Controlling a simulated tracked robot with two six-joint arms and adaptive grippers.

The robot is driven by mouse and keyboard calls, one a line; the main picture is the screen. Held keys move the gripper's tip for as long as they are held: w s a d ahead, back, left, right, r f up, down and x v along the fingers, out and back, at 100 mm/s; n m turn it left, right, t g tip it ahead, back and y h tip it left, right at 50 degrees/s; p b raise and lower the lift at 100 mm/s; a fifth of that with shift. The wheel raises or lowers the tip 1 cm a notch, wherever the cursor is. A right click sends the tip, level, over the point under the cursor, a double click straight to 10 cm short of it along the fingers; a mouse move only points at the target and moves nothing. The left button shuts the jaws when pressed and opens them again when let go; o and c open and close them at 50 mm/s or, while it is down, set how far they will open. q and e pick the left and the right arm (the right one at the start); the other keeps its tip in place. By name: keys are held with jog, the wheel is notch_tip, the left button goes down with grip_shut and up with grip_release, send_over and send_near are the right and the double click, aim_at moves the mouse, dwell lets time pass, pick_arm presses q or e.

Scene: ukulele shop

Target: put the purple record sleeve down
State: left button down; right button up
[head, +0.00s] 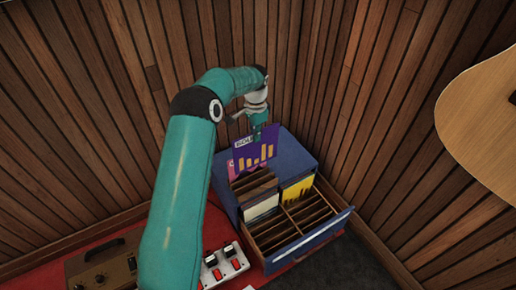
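The purple record sleeve (262,160), with yellow bars and a white label strip, stands upright at the back of the blue record crate (323,234). My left gripper (258,130) is at its top edge and looks shut on it. The sleeve's lower edge is close to the back slots; I cannot tell whether it touches them. My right gripper is not in view.
The crate has wooden dividers. A yellow sleeve (298,189) stands in its right part and pale sleeves (261,207) in its left part. Several front slots look empty. A white pedal box (226,266) and a brown case (104,266) lie nearby. Wood-slat walls close in behind.

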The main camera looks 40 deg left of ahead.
pick_arm(q)
jog(key=shift+r, duration=0.85)
jog(key=shift+w, duration=0.25)
jog(key=s+d+f+b, duration=0.2)
jog(key=d+f+b, duration=0.3)
jog(key=f, duration=0.5)
jog(key=s+d+f+b, duration=0.2)
jog(key=d+f+b, duration=0.3)
jog(key=f, duration=0.6)
notch_tip(320, 180, down, 19)
jog(key=b, duration=0.5)
jog(key=shift+w+d, duration=0.2)
jog(key=shift+d, duration=0.1)
jog(key=shift+f, duration=0.1)
